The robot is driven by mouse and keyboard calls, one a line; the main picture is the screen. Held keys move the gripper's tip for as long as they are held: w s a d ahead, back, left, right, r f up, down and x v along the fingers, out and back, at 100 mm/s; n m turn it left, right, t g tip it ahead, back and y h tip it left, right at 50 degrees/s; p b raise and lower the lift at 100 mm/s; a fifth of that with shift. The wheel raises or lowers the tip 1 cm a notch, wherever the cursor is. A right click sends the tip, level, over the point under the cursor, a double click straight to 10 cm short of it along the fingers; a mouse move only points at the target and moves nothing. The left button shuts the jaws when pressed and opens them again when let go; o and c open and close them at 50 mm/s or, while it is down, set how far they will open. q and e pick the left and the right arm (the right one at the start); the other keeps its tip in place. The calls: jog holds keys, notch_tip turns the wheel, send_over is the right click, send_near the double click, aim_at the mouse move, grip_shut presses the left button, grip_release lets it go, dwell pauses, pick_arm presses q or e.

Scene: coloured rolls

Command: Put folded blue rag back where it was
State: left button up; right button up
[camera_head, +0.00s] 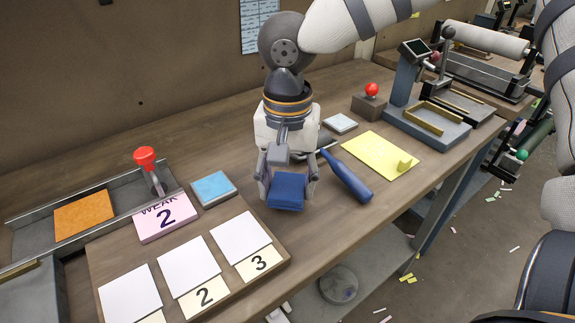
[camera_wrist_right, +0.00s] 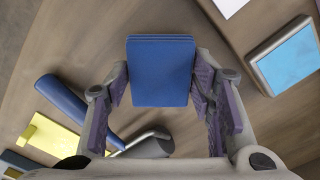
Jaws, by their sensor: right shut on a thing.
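The folded blue rag (camera_head: 287,190) is a dark blue folded block between the fingers of my right gripper (camera_head: 287,187), in the middle of the bench. In the right wrist view the rag (camera_wrist_right: 161,71) fills the space between the two purple-padded fingertips (camera_wrist_right: 160,88). My right gripper is shut on it, pointing down over the wooden bench top (camera_head: 190,118). I cannot tell whether the rag touches the bench. My left gripper is not in view.
Just right of the gripper lies a tool with a blue handle (camera_head: 348,178). A yellow sheet (camera_head: 375,152) lies farther right.

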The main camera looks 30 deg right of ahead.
jog(key=shift+f, duration=0.3)
jog(key=shift+f, duration=0.6)
jog(key=o, duration=1.2)
jog(key=shift+c, duration=0.2)
jog(key=shift+o, duration=0.2)
